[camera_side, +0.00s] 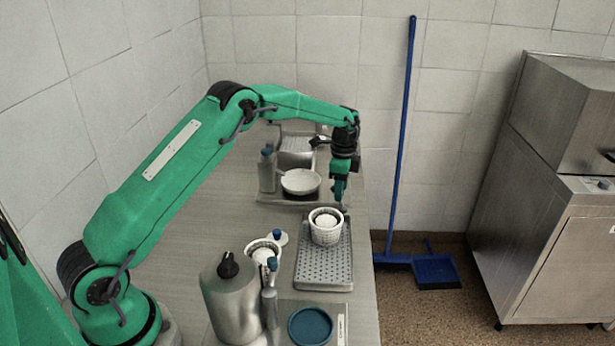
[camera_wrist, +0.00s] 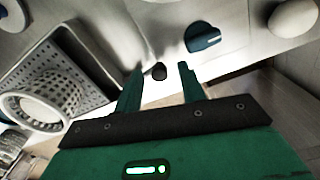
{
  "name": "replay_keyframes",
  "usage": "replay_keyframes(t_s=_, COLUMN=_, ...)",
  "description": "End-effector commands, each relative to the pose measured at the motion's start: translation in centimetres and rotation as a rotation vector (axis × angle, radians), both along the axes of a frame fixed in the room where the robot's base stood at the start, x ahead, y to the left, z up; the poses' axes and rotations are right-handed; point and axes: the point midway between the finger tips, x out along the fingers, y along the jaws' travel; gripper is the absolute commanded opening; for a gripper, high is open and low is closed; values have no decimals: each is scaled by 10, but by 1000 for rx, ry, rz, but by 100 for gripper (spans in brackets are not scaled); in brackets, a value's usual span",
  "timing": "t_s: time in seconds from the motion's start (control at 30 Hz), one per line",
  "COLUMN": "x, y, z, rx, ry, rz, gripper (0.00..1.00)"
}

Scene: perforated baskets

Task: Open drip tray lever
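The grey perforated drip tray (camera_side: 312,268) lies on the counter in the side view. It fills the upper left of the wrist view (camera_wrist: 92,88). A white perforated basket (camera_side: 326,238) stands on its far end, also at left in the wrist view (camera_wrist: 70,88). My gripper (camera_side: 340,198) points down just beyond the tray's far end. In the wrist view my gripper (camera_wrist: 160,70) has its two green fingers apart. A small dark knob (camera_wrist: 159,73), possibly the lever's end, shows between the fingertips; contact is not visible. The rest of the lever cannot be made out.
A dark blue knob (camera_wrist: 203,37) lies beyond the right finger. A white bowl (camera_side: 301,182) and a bottle (camera_side: 267,172) stand behind the tray. A second basket (camera_side: 262,250), a steel canister (camera_side: 231,300) and a blue round lid (camera_side: 310,325) are nearer. The counter's right edge is close.

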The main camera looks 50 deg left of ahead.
Motion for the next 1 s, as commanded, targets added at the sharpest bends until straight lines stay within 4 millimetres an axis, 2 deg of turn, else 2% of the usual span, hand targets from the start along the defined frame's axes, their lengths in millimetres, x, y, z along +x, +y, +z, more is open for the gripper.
replay_keyframes(t_s=0.27, x=0, y=1, z=0, rx=0, ry=1, rz=2, gripper=40)
replay_keyframes(t_s=0.47, x=0, y=1, z=9, rx=1, ry=-1, rz=2, gripper=40)
replay_keyframes(t_s=1.0, x=0, y=0, z=71, rx=0, ry=-1, rz=1, gripper=40)
